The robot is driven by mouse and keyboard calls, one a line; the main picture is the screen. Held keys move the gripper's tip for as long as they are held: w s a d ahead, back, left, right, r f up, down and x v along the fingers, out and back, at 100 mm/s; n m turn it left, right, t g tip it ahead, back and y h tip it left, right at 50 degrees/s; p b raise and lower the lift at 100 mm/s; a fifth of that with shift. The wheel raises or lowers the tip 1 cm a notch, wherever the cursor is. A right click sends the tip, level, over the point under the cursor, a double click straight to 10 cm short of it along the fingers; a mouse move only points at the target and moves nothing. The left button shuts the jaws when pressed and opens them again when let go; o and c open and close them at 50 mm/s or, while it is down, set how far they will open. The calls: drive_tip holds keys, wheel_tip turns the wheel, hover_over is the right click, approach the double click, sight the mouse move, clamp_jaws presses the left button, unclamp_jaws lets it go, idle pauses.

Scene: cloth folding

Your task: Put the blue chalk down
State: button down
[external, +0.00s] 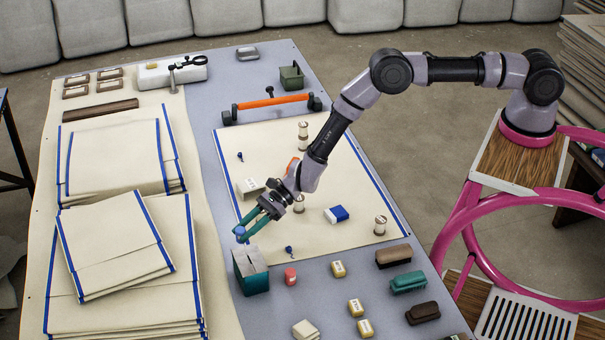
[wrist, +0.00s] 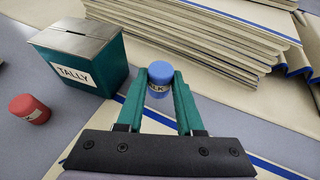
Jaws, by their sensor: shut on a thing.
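The blue chalk (wrist: 160,78) is a short round piece with a pale label, held between the green fingertips of my gripper (wrist: 160,92) in the wrist view. In the external view the blue chalk (external: 240,231) shows small at the tips of my gripper (external: 246,233), near the left edge of the flat cream cloth (external: 345,180). My gripper is shut on it. How high the chalk is above the surface is hard to tell.
A teal tally box (external: 251,272) stands just in front of my gripper, with a red chalk (external: 290,276) beside it. Stacked cream cloths (external: 120,270) lie to the left. Spools, a blue-and-white block (external: 336,214) and brushes lie right. Grey table beside the red chalk is bare.

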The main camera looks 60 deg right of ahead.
drive_tip(key=shift+f, duration=1.5)
drive_tip(key=shift+f, duration=0.1)
drive_tip(key=shift+f, duration=0.25)
drive_tip(key=c, duration=0.5)
unclamp_jaws()
drive_tip(key=shift+c, duration=0.2)
